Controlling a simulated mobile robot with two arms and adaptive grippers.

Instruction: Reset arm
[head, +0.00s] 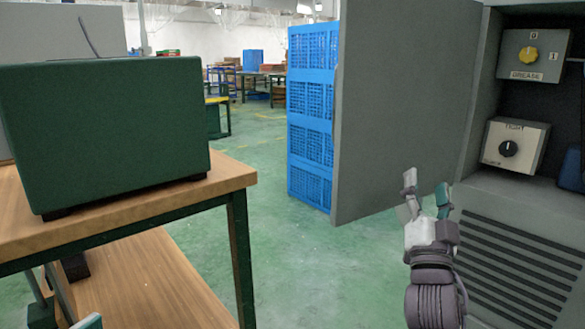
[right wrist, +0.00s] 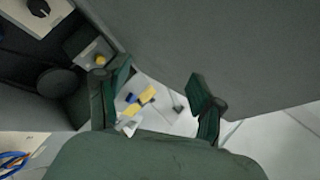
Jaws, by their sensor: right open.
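My right gripper (head: 427,188) is raised in front of the open grey cabinet door (head: 405,100), with its fingers spread and nothing between them. In the right wrist view the gripper (right wrist: 158,84) also shows open, with a gap between its two dark green fingers. The cabinet door (right wrist: 225,45) fills the upper right there, and I cannot tell whether a finger touches it. At the bottom left of the head view, a small pale and teal tip (head: 86,322) may belong to my left gripper; its jaws cannot be made out.
The cabinet at right holds a box with a yellow knob (head: 528,54) and a box with a black knob (head: 508,148). A green case (head: 110,130) sits on a wooden table (head: 225,172) at left. Blue crates (head: 309,115) stand behind the door. Green floor lies between.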

